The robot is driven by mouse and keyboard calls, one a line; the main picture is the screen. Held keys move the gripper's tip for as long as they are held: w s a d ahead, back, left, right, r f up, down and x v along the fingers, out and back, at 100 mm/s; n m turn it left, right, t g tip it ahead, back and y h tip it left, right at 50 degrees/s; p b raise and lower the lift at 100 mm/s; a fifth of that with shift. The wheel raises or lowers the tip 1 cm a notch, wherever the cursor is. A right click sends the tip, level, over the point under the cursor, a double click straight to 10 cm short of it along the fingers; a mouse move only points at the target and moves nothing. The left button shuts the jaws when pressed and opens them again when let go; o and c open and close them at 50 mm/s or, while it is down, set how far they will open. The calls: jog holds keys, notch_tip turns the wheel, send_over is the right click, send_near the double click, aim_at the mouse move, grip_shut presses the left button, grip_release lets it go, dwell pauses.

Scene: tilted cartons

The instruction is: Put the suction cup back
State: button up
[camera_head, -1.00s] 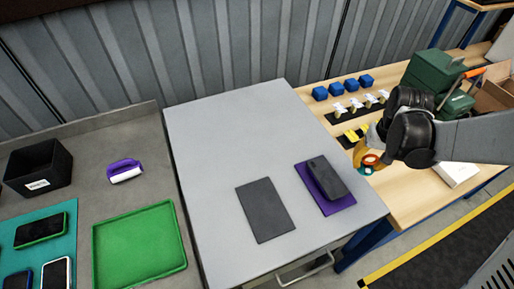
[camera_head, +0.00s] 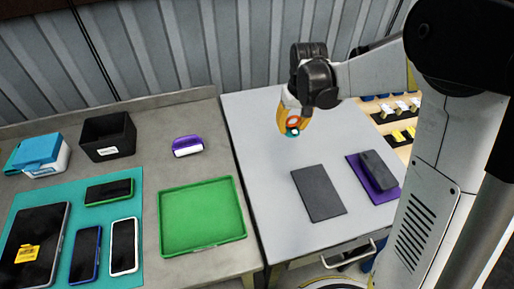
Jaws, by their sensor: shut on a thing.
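My gripper (camera_head: 288,118), with orange fingers, hangs over the back part of the grey table (camera_head: 260,165). It is shut on a small suction cup (camera_head: 292,132) with a red-orange ring and a teal lower end. The cup points down and looks held above the tabletop, apart from it. The fingers hide part of the cup.
A dark flat pad (camera_head: 318,193) and a dark block (camera_head: 379,170) on a purple mat (camera_head: 358,166) lie on the grey table. To the left are a green tray (camera_head: 246,236), a purple-and-white tool (camera_head: 187,146), a black bin (camera_head: 108,136) and several phones on a teal mat (camera_head: 150,190).

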jog(key=b, duration=0.2)
send_over(264, 148)
notch_tip(264, 148, down, 5)
jog(key=shift+s+d, duration=0.15)
jog(key=shift+f+b, duration=0.95)
jog(key=shift+f, duration=1.05)
jog(key=shift+f, duration=0.1)
jog(key=o, duration=1.3)
jog(key=shift+o, duration=0.2)
notch_tip(264, 148, up, 12)
jog(key=s+p, duration=0.2)
jog(key=p, duration=0.2)
jog(key=s+d+r+m+t, duration=0.1)
jog(key=s+d+r+t, duration=0.1)
jog(key=s+d+r, duration=0.55)
jog(key=s+d+r+m+t, duration=0.1)
jog(key=s+d+t, duration=0.2)
jog(key=s, duration=0.9)
jog(key=shift+s+d+r+t, duration=0.25)
jog(key=shift+s+d+t, duration=0.15)
jog(key=shift+d, duration=0.2)
